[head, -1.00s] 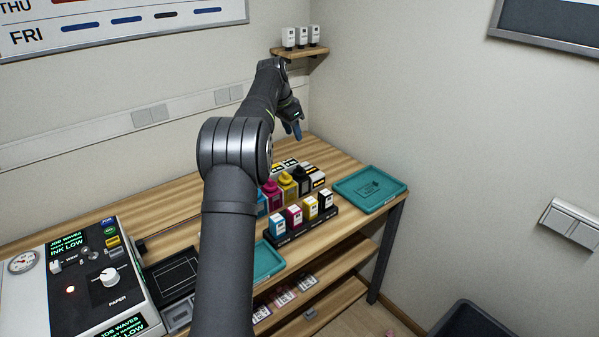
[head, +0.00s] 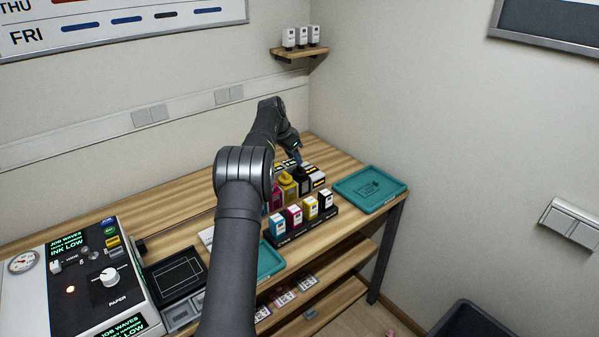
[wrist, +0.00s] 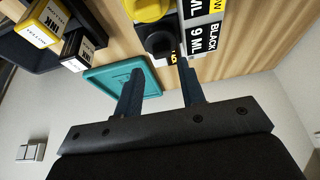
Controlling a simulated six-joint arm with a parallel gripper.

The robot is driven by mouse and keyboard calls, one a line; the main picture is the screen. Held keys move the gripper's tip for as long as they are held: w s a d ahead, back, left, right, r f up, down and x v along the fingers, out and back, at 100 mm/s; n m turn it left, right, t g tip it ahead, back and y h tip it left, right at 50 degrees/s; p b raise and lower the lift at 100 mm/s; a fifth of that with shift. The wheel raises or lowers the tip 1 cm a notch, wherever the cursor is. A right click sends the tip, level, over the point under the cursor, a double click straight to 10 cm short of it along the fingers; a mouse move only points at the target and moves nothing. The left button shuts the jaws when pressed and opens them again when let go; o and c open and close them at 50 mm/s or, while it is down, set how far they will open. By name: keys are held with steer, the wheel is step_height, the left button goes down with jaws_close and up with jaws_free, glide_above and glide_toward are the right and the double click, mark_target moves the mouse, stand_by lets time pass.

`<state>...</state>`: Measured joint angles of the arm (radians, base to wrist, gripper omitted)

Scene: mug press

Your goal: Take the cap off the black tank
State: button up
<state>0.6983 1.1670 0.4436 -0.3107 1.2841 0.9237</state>
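The black tank (head: 304,184) stands in the row of ink tanks on the table, at the right end beside the yellow tank (head: 288,188). In the wrist view the black tank's dark round top (wrist: 160,44) is just beyond my fingertips, roughly centred between them. I cannot clearly separate the cap from the tank body. My gripper (wrist: 160,68) is open, its two blue-grey fingers apart with nothing held between them. In the head view my gripper (head: 298,158) is over the black tank, partly hiding it; the exact gap is hard to tell.
Labelled ink boxes (wrist: 203,38) stand right beside the black tank in the wrist view. A rack of small cartridges (head: 278,238) is in front of the tanks. An empty teal tray (head: 370,190) lies to the right. The printer panel (head: 90,270) is at far left.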

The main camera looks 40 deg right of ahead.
mark_target(298, 167)
steer(key=shift+x, duration=2.6)
steer(key=shift+w+d, duration=0.15)
steer(key=shift+d, duration=0.05)
steer(key=shift+c, duration=0.5)
steer(key=c, duration=0.6)
